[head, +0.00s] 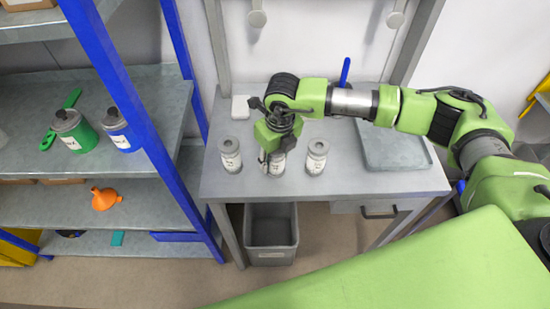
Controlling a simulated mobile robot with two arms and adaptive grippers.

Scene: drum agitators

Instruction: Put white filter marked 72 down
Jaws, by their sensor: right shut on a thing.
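Three white cylindrical filters with grey tops are at the front of the grey table (257,188). My right gripper (274,149) points down and is shut on the middle white filter (276,167), hiding its upper part. This filter is upright at the table's front; I cannot tell whether its base touches the top. A second white filter (230,156) stands upright to its left, and a third white filter (317,158) stands upright to its right. Their labels are too small to read. My left gripper is not in view.
A grey metal tray (397,167) lies on the table's right side. A small white block (240,107) lies at the back left. A grey bin (271,251) stands below. A blue-post shelf at left holds a green canister (80,132) and an orange funnel (106,198).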

